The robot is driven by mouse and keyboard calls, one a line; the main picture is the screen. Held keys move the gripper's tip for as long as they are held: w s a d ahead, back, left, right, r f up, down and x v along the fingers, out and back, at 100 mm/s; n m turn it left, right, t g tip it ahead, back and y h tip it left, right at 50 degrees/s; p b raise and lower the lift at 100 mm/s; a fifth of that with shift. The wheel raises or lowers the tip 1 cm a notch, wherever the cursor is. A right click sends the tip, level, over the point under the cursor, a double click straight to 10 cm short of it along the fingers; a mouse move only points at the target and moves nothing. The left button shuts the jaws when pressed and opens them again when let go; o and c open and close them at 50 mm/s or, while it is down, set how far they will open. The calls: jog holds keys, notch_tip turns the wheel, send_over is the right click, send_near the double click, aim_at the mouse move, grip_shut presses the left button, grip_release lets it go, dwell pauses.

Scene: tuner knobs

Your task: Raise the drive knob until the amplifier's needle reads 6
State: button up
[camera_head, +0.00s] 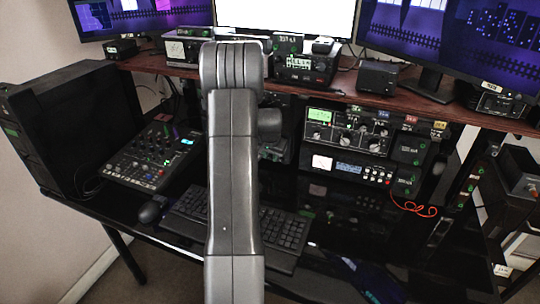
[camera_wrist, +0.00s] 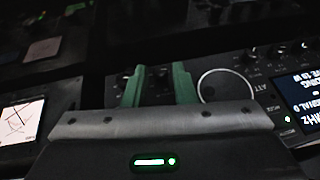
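My gripper (camera_wrist: 159,72) shows in the wrist view as two green fingers, apart, over a dark panel with small, dim knobs. I see nothing clearly held between them. A white meter face (camera_wrist: 18,120) with crossed dark lines is at the left of that view. I cannot tell which knob is the drive knob. In the head view my arm stands upright across the middle and hides my gripper. A white meter (camera_head: 322,162) shows on the lower right rack unit; its needle is too small to read. I cannot tell which unit is the amplifier.
The wrist view shows a large round dial (camera_wrist: 226,86) and a lit display (camera_wrist: 298,92) with upside-down text. In the head view, a knobbed unit (camera_head: 349,130) stands under the wooden shelf (camera_head: 455,109). A mixer (camera_head: 152,155) and keyboard (camera_head: 285,228) lie on the desk. A red cable (camera_head: 415,208) hangs at right.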

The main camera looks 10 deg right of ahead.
jog(key=shift+c, duration=0.2)
grip_shut()
jog(key=shift+d, duration=0.1)
